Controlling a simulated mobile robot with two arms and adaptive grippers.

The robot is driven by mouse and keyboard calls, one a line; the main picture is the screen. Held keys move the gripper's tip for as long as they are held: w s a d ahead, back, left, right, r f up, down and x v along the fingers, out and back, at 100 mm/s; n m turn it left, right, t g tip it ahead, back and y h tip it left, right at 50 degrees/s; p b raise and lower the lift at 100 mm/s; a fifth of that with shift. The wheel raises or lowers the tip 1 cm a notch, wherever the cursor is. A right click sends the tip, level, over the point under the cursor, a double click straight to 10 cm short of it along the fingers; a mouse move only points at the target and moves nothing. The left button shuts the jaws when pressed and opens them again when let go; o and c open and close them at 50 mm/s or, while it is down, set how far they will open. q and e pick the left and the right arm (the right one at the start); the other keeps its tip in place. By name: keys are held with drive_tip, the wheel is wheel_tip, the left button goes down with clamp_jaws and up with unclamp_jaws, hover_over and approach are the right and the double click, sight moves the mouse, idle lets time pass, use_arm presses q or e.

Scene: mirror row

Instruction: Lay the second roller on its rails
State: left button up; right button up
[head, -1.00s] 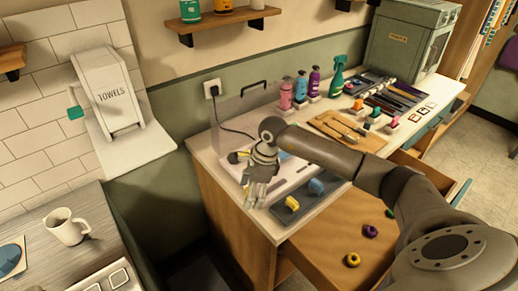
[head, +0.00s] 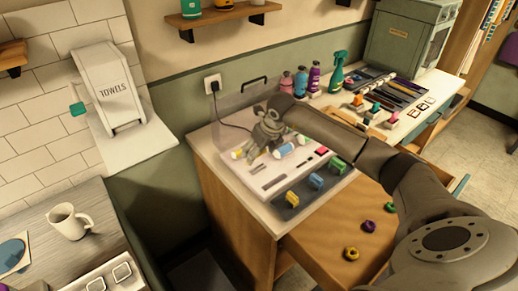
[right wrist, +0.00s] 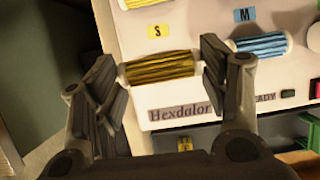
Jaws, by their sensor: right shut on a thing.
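My right gripper (head: 260,148) is over the left part of a white roller unit (head: 240,181) on the counter. In the right wrist view, the gripper (right wrist: 160,66) has its fingers on either side of a ribbed yellow roller (right wrist: 160,72) and is shut on it. The roller lies level, just below the yellow "S" label (right wrist: 158,31). I cannot tell whether it touches its rails. A blue roller (right wrist: 261,46) lies below the blue "M" label (right wrist: 244,15). Another yellow roller (right wrist: 145,3) shows at the top edge. My left gripper is not in view.
Bottles (head: 301,82) stand behind. An open drawer (head: 325,235) holds small rings. A cord hangs behind the unit.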

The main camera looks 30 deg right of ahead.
sight(256, 167)
wheel_tip(256, 167, down, 4)
drive_tip(key=shift+r+b, duration=0.1)
drive_tip(key=shift+b, duration=0.95)
drive_tip(key=shift+f+b, duration=0.6)
drive_tip(key=shift+f, duration=0.1)
drive_tip(key=shift+f+b, duration=0.15)
drive_tip(key=shift+b, duration=0.2)
drive_tip(key=o, duration=0.9)
drive_tip(key=shift+o, duration=0.3)
drive_tip(key=shift+o, duration=0.7)
